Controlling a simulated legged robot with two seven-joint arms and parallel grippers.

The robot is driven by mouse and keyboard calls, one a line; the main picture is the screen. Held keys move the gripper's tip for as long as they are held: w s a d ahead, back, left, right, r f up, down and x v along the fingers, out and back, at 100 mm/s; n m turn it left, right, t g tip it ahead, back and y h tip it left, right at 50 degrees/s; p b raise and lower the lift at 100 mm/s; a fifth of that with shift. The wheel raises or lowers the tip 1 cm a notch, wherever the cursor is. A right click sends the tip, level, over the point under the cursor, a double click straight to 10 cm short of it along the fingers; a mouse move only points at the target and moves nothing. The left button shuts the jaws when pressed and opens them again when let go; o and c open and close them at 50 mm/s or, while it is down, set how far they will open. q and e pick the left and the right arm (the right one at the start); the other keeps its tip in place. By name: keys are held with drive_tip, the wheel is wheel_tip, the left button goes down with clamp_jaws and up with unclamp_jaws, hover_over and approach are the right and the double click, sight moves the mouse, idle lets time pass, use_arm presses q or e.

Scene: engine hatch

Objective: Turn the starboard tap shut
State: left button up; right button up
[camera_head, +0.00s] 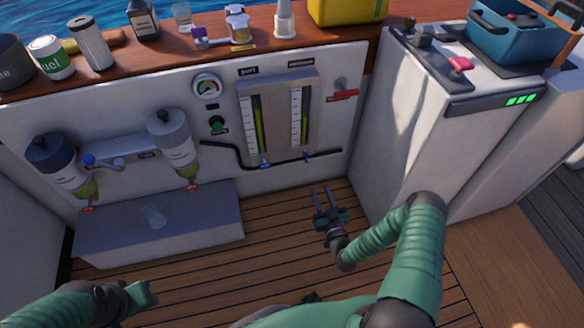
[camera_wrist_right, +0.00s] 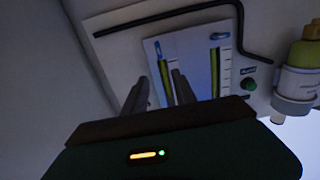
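The gauge panel (camera_head: 278,112) on the white wall has two sight tubes with yellow-green fluid, labelled port on the left. The starboard tap (camera_head: 306,157) is a small blue handle below the right tube. In the right wrist view, which is inverted, this tap (camera_wrist_right: 158,47) is at left, its handle along the tube. The port tap (camera_head: 265,163) also shows there (camera_wrist_right: 218,36), its handle crosswise. My right gripper (camera_head: 321,190) is open and empty, below and apart from the taps; its fingers (camera_wrist_right: 160,85) point at the panel. My left gripper (camera_head: 146,292) is low at left, its fingers unclear.
A black hose (camera_head: 230,150) runs below the panel. A green button (camera_head: 217,125), pressure gauge (camera_head: 207,86) and red-handled valve (camera_head: 342,94) flank it. Filter bottles (camera_head: 172,145) stand left above a grey step (camera_head: 190,225). A white cabinet (camera_head: 405,130) bounds the right. The deck before the panel is clear.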

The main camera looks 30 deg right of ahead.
sight(307, 157)
drive_tip(key=b+x, duration=0.7)
drive_tip(key=x, duration=0.9)
drive_tip(key=shift+w+r+b, duration=0.15)
drive_tip(key=shift+b, duration=0.25)
drive_tip(key=shift+c, duration=0.4)
clamp_jaws()
